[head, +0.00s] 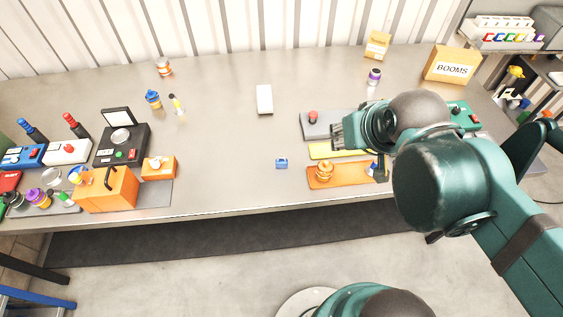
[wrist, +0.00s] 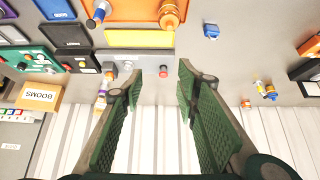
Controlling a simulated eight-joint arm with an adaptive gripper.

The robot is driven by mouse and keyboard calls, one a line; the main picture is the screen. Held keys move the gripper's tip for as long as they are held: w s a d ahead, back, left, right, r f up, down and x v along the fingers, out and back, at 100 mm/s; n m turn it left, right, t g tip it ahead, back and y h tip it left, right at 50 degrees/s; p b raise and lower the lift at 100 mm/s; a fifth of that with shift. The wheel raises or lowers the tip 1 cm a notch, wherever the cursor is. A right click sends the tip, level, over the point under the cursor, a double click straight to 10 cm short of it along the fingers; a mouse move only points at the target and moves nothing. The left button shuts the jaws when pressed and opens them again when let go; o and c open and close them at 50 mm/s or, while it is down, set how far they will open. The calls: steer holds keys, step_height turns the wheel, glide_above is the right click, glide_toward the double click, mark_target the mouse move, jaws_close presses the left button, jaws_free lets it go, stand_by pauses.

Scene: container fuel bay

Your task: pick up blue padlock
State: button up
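The small blue padlock (head: 281,163) lies on the bare metal bench, left of the orange mat, near the front edge. In the wrist view the blue padlock (wrist: 211,31) is at the upper right, beyond and to the right of my fingertips. My gripper (head: 338,132) is to the right of the padlock and apart from it, over the grey panel with the red button. In the wrist view my gripper (wrist: 160,78) is open, its two green ridged fingers wide apart with nothing between them.
The orange mat (head: 346,179) holds an orange jar (head: 324,172) and a blue-topped item. A yellow plate (head: 322,151) and grey panel (head: 317,131) sit behind it. An orange toolbox (head: 105,190) stands at left. Bench around the padlock is clear; a white block (head: 264,100) lies farther back.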

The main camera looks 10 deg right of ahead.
steer(key=shift+w+a, duration=0.1)
stand_by(0.3)
steer(key=n+g+h+p, duration=0.45)
steer(key=n+g, duration=0.25)
steer(key=n, duration=0.9)
glide_toward(282, 161)
steer(key=shift+w+d+f+p, duration=0.15)
steer(key=shift+d+p, duration=0.1)
steer(key=shift+d, duration=0.15)
steer(key=shift+w+d+f+p, duration=0.15)
steer(key=shift+w+d+p, duration=0.05)
steer(key=shift+d, duration=0.2)
steer(key=shift+s+a+f+n+g, duration=0.1)
steer(key=shift+a+f+n+g, duration=0.25)
steer(key=shift+f+n, duration=0.15)
steer(key=shift+x, duration=1.25)
steer(key=shift+d, duration=0.1)
steer(key=shift+x, duration=2.6)
